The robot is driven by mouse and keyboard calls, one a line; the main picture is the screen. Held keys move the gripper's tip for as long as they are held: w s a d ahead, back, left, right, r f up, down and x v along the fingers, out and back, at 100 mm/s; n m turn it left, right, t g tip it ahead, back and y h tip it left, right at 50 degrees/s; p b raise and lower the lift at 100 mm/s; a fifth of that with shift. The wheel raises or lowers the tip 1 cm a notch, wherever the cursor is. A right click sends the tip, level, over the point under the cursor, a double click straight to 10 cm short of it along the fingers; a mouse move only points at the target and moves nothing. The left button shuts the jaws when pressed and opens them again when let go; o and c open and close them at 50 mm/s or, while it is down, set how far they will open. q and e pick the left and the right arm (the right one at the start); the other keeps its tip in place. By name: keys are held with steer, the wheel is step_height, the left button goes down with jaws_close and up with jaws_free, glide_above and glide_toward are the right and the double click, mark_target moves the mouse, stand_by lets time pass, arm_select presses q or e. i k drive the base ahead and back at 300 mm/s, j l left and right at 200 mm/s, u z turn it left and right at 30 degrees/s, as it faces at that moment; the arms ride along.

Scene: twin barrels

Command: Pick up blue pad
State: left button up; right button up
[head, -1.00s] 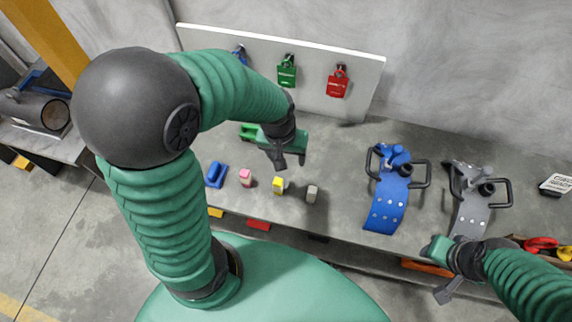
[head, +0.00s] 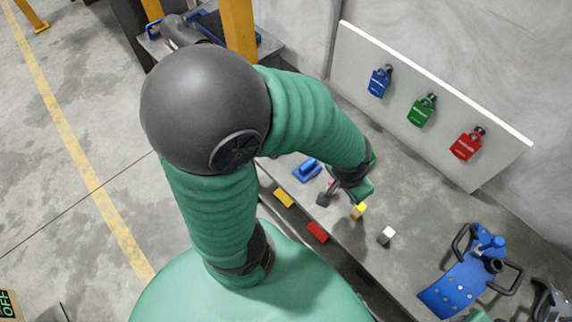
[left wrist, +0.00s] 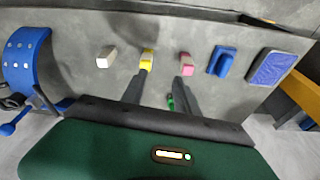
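A blue pad with a raised handle (head: 307,170) lies on the grey bench, left of my left gripper, in the head view. It also shows in the left wrist view (left wrist: 222,61), right of the pink-topped block (left wrist: 186,64). My left gripper (head: 327,191) is above the bench by the small blocks. Its fingers (left wrist: 160,92) are apart with nothing between them.
A yellow block (head: 358,211) and a white block (head: 388,236) stand on the bench. A blue bracket with handles (head: 465,285) is at the right. A white board (head: 440,95) with blue, green and red padlocks stands at the back.

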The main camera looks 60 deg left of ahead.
mark_target(304, 173)
steer(key=j+u, duration=0.1)
steer(key=u, duration=0.3)
steer(key=j+u, duration=0.15)
steer(key=u, duration=0.3)
steer(key=j+u, duration=0.1)
steer(key=u, duration=0.3)
